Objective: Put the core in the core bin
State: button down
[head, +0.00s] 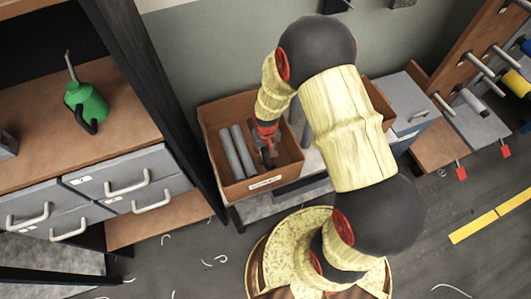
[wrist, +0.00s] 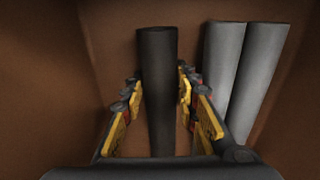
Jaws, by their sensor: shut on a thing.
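The brown core bin (head: 285,174) has a white label on its front and stands left of my arm in the head view. Two light grey cores (head: 237,150) lie side by side in it; they also show at the right of the wrist view (wrist: 240,70). My gripper (head: 267,142) is inside the bin, to the right of these two. In the wrist view my gripper (wrist: 160,85) is shut on a darker grey core (wrist: 158,60), between its yellow-padded fingers. The held core is apart from the other two. In the head view my gripper mostly hides it.
A grey drawer cabinet (head: 115,185) and a shelf with a green oil can (head: 86,102) stand at left, beside a dark post (head: 160,95). A rack with pegs and spools (head: 475,70) is at right. A yellow strip (head: 490,223) marks the floor, which has loose scraps.

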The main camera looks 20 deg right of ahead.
jog(key=c, duration=1.3)
grip_release()
notch_tip(320, 180, up, 12)
jog(key=shift+s, duration=0.15)
